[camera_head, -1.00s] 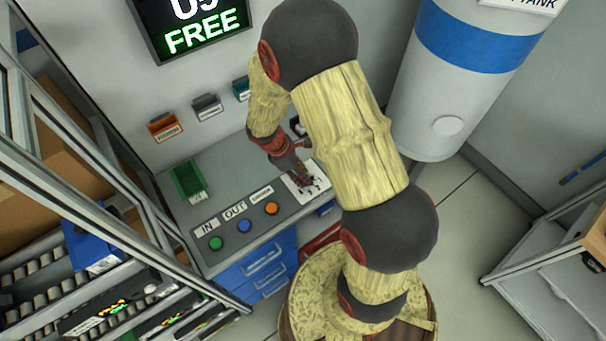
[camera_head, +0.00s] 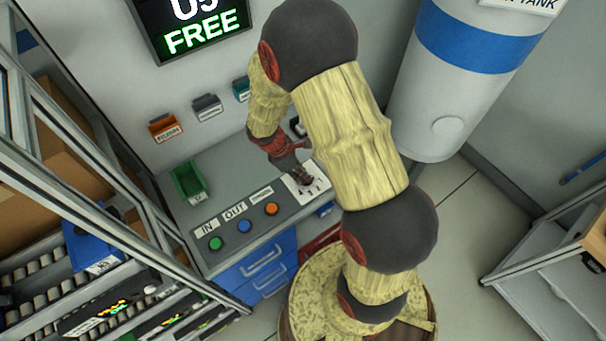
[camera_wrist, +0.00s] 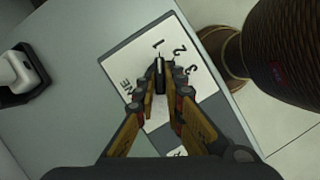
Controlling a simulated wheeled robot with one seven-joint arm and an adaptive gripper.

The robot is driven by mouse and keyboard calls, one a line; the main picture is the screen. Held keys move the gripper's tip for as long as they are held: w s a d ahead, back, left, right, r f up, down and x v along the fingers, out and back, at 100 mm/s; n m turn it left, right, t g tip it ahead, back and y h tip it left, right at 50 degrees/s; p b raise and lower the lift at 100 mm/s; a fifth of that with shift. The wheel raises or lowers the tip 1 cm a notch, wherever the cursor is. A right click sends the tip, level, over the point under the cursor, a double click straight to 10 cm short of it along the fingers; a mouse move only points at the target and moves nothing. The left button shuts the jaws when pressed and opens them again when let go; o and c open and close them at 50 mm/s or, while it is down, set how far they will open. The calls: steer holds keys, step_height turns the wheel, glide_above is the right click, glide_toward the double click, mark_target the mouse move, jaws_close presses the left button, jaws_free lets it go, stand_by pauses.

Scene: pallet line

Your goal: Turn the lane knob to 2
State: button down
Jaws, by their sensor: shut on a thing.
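The lane knob (camera_wrist: 159,84) is a dark knob on a white dial plate (camera_wrist: 185,47) on the counter. In the wrist view the plate carries the marks 1, 2 and 3 and lettering ending in "NE". My gripper (camera_wrist: 161,88) is shut on the knob, one finger on each side. The knob's tip lies near the 1. In the head view my gripper (camera_head: 303,177) is over the dial plate (camera_head: 313,190) at the right end of the control strip, and it hides the knob there.
Green (camera_head: 215,243), blue (camera_head: 245,226) and orange (camera_head: 272,209) buttons lie left of the dial. A green bin (camera_head: 188,181) stands behind them. A large white tank (camera_head: 430,100) stands right of my arm. A shelf rack with rollers fills the left side.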

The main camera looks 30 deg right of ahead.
steer(key=shift+m, duration=0.3)
steer(key=m, duration=0.1)
steer(key=m+g+y+p, duration=0.1)
steer(key=m, duration=0.1)
steer(key=shift+w+d+m, duration=0.15)
steer(key=shift+w+m, duration=0.05)
steer(key=shift+m, duration=0.1)
steer(key=shift+w+d+m+g+y+p, duration=0.1)
steer(key=shift+m+g+y+p, duration=0.15)
steer(key=shift+m, duration=0.65)
steer(key=shift+d+m+g+y+p, duration=0.15)
steer(key=shift+m+y+p, duration=0.15)
steer(key=shift+m, duration=0.6)
steer(key=shift+a, duration=0.1)
steer(key=c, duration=1.9)
jaws_free()
steer(key=v, duration=1.2)
steer(key=shift+w, duration=0.1)
